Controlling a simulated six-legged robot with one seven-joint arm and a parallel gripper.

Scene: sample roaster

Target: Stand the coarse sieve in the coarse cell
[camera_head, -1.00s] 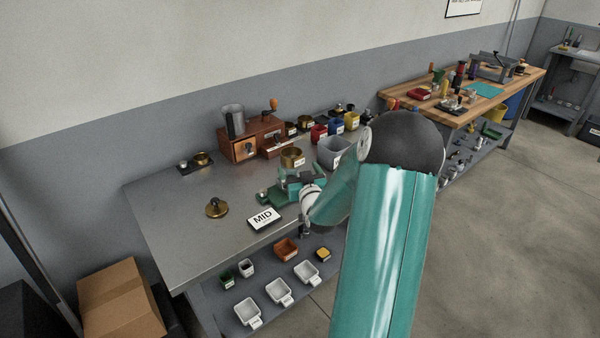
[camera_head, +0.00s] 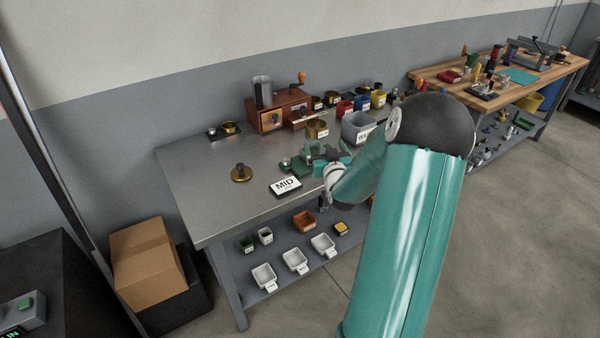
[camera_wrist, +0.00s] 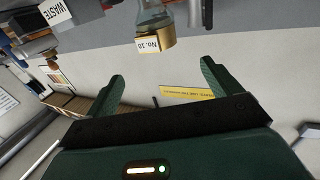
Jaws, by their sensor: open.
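A brass sieve (camera_head: 316,129) with a white label stands on the metal bench; the wrist view shows a brass piece labelled No. 10 (camera_wrist: 157,40) just beyond the fingertips. My gripper (camera_head: 327,152) is in front of the sieve, low over the bench. In the wrist view my gripper (camera_wrist: 162,70) is open, with nothing between its two green fingers. It is apart from the brass piece. Other brass pieces stand at the back of the bench (camera_head: 331,98). I cannot tell which place is the coarse cell.
A grey bin (camera_head: 358,126), labelled WASTE in the wrist view (camera_wrist: 60,14), stands right of the sieve. A MID card (camera_head: 286,186) and a round brass lid (camera_head: 241,173) lie at the front left. A wooden drawer box (camera_head: 279,111) stands behind. The bench's left part is mostly clear.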

